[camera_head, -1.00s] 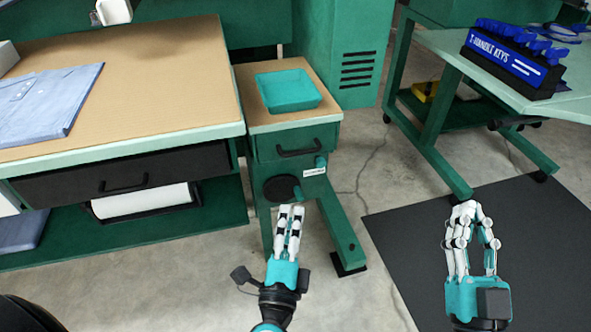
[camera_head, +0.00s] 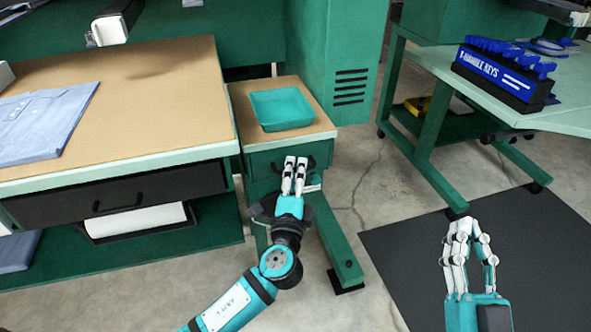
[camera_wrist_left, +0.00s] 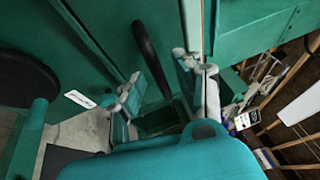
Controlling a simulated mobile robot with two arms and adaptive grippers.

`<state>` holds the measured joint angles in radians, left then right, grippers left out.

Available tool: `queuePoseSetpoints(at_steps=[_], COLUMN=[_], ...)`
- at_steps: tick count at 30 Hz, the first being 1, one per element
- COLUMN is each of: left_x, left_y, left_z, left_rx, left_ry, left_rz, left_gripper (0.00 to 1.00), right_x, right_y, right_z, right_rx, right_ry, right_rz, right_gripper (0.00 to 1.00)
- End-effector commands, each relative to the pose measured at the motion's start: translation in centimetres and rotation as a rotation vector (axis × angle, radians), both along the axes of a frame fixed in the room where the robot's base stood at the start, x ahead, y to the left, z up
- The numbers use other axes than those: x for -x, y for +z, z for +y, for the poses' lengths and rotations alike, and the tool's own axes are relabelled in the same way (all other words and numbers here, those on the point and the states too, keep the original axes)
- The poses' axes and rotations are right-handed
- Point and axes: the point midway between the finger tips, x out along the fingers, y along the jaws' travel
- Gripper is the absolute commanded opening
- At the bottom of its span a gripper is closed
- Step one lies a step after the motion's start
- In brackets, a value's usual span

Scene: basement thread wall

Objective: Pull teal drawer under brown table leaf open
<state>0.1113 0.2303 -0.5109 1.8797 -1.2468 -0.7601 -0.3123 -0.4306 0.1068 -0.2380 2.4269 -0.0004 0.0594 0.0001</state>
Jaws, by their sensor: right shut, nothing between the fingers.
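The teal drawer (camera_head: 262,166) sits under the small brown table leaf (camera_head: 241,112) and looks closed. Its black handle is mostly hidden by my left gripper (camera_head: 294,162) in the head view. In the left wrist view, the handle (camera_wrist_left: 152,58) is a curved black bar on the teal front (camera_wrist_left: 95,35). My left gripper (camera_wrist_left: 162,82) is open there, its fingers apart on either side of the handle's near end. I cannot tell whether they touch it. My right gripper (camera_head: 468,225) is shut and empty, low over the dark mat.
A teal tray (camera_head: 282,108) rests on the leaf. A larger workbench (camera_head: 150,80) with a black drawer (camera_head: 120,194) stands to the left. A green bench with a blue key rack (camera_head: 505,72) is at the right. Floor (camera_head: 375,180) is open between them.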

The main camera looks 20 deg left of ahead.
Motion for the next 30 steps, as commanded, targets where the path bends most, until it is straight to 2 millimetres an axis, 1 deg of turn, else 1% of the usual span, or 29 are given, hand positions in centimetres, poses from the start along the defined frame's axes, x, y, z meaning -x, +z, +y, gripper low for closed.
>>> queuePoseSetpoints(at_steps=[1, 4, 12, 13, 18, 21, 30], left_x=[-0.46, -0.95, -1.08, -1.08, -1.06, -1.05, -1.04], left_y=[0.08, 0.18, 0.19, 0.19, 0.18, 0.17, 0.10], left_z=[0.11, 0.22, 0.23, 0.23, 0.23, 0.22, 0.22], left_rx=[0.000, 0.000, 0.000, 0.000, 0.000, 0.000, -0.001], left_ry=[0.000, 0.000, 0.000, 0.000, 0.000, 0.000, 0.000], left_rz=[-0.001, 0.000, 0.000, 0.000, 0.000, 0.001, 0.002], left_gripper=[0.34, 0.34, 0.34, 0.33, 0.11, 0.00, 0.00], right_x=[0.07, 0.20, 0.20, 0.20, 0.19, 0.18, 0.17], right_y=[0.11, 0.38, 0.45, 0.45, 0.44, 0.44, 0.43], right_z=[0.03, 0.06, 0.09, 0.09, 0.09, 0.09, 0.07], right_rx=[-0.003, -0.007, -0.008, -0.008, -0.008, -0.008, -0.007], right_ry=[0.001, 0.003, 0.004, 0.004, 0.004, 0.004, 0.003], right_rz=[-0.009, -0.023, -0.026, -0.025, -0.025, -0.025, -0.024], right_gripper=[0.00, 0.00, 0.00, 0.00, 0.00, 0.00, 0.00])
